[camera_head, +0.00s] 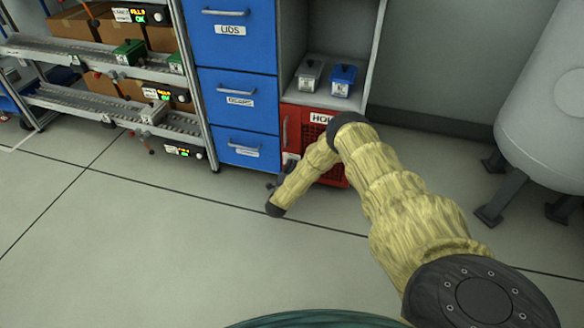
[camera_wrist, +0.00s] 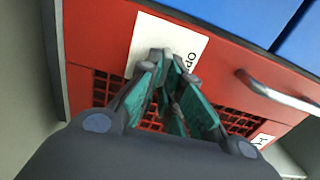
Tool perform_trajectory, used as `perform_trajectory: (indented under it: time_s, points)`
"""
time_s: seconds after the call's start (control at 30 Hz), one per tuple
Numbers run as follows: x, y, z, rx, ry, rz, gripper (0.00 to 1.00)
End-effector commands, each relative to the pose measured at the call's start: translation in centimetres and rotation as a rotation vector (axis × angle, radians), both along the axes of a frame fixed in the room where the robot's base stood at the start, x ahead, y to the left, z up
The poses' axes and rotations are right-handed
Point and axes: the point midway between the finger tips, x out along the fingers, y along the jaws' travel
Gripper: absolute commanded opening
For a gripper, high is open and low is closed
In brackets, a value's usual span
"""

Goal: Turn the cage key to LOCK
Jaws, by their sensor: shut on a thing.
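The red cage (camera_head: 292,122) is the low compartment under a grey shelf, with a red door that has a mesh panel and a bar handle. In the wrist view its red door (camera_wrist: 95,50) fills most of the picture. A white label plate (camera_wrist: 150,38) is on the door, its lettering partly covered by my fingers. My gripper (camera_wrist: 170,65) is at this plate with its green-padded fingers closed together on the key. The key is hidden between the fingers, so its turn cannot be read. In the head view my arm covers much of the door and the gripper.
The door's bar handle (camera_wrist: 275,92) is right of my fingers. Blue drawers (camera_head: 238,90) stand left of the cage. A grey box (camera_head: 308,75) and a blue box (camera_head: 342,80) sit on the shelf above. A large pale tank (camera_head: 550,100) stands at right. The floor in front is clear.

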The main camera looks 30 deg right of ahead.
Motion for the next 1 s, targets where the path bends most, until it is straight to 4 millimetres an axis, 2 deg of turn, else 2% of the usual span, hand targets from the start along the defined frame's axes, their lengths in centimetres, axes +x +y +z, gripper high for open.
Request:
perform_trajectory:
  time_s: [0.63,0.7,0.77,1.0]
  points:
    - [-0.17,-0.15,-0.21,0.034,-0.037,-0.002,0.00]
    - [-0.17,-0.15,-0.21,0.034,-0.037,-0.002,0.16]
    - [-0.16,-0.13,-0.20,0.034,-0.037,-0.002,0.27]
    - [-0.08,-0.07,-0.13,0.034,-0.038,-0.001,0.29]
